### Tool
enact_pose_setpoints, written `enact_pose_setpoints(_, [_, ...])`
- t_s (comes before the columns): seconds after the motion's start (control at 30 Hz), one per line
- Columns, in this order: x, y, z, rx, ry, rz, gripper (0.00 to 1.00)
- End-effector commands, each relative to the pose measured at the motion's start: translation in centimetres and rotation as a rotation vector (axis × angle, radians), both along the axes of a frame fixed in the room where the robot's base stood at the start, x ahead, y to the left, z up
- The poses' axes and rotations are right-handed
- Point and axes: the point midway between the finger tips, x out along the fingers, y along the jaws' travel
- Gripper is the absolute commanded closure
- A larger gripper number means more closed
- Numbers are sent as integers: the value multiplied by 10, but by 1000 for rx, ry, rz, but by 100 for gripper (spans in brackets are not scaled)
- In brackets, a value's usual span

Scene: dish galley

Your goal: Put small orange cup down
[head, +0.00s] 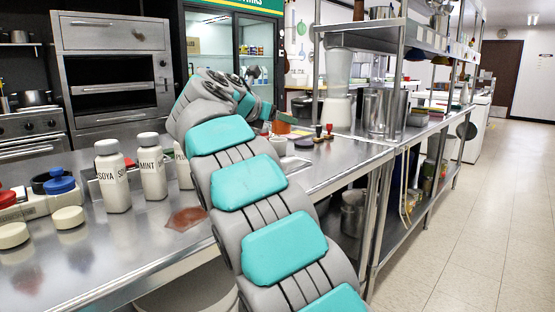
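My arm reaches up over the steel counter (318,178), and its end bends to the right. My gripper (267,112) is small and partly hidden by my own arm links. An orange patch (283,126), likely the small orange cup, shows just right of and below my gripper, over the far part of the counter. Most of its shape is hidden or too small to make out. I cannot tell whether my fingers are around it, or whether it touches the counter.
White bottles labelled SOYA (113,180) and MINT (152,172) stand left of my arm. White jars with coloured lids (62,193) are further left. Dark-handled stamps (323,132), a blender (338,90) and a metal pot (382,112) stand beyond. Some bare counter lies along the front edge.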

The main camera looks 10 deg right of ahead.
Motion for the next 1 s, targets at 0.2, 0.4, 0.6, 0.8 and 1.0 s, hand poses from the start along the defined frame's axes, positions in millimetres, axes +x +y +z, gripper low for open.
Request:
enact_pose_setpoints(0.2, [-1, 0, -34, -2, 5, -1, 100])
enact_pose_setpoints(0.4, [0, 0, -54, 0, 2, 2, 100])
enact_pose_setpoints(0.6, [-1, 0, -66, 0, 1, 0, 100])
enact_pose_setpoints(0.8, [0, 0, -90, -1, 1, 1, 100])
enact_pose_setpoints(1.0, [0, 0, -94, 1, -1, 2, 100])
